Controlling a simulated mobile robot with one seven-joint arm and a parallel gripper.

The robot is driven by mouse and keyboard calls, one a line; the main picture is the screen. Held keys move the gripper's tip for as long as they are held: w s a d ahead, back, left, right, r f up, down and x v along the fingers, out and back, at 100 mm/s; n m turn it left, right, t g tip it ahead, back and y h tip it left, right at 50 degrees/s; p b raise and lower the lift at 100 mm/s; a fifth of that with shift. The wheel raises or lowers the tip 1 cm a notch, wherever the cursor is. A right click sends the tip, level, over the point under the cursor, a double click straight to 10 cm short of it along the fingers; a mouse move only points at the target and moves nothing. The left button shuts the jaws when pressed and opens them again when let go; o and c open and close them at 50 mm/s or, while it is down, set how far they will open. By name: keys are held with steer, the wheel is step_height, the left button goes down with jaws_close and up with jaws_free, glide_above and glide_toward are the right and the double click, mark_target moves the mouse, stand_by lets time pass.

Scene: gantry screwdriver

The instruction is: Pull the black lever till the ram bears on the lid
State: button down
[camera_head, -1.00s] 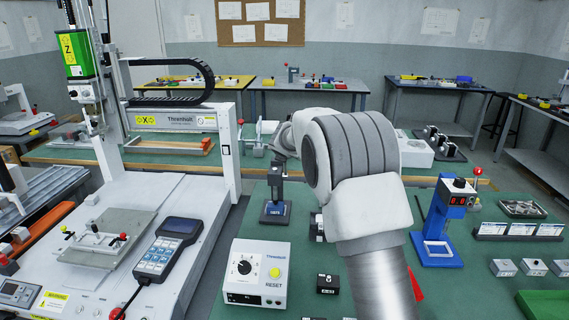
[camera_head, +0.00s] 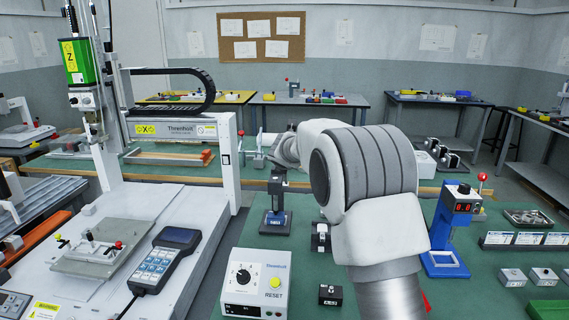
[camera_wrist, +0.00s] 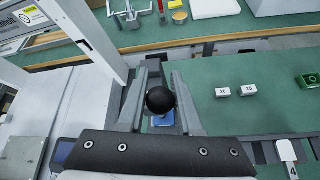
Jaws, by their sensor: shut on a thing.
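Part of the press's blue base (camera_wrist: 162,121) shows below the knob. The lever's shaft is hidden under the knob. In the head view my arm covers part of the space behind the press, and the ram and lid cannot be made out.
A white control box (camera_head: 256,283) with a dial and yellow button stands in front of the press. A blue stand (camera_head: 447,235) with a red display is to the right. The white gantry machine (camera_head: 150,225) fills the left.

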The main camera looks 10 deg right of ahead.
steer(key=c, duration=0.6)
jaws_free()
steer(key=shift+r, duration=0.1)
steer(key=p+v, duration=0.1)
steer(key=v, duration=1.6)
steer(key=shift+s, duration=0.25)
steer(key=shift+r, duration=0.1)
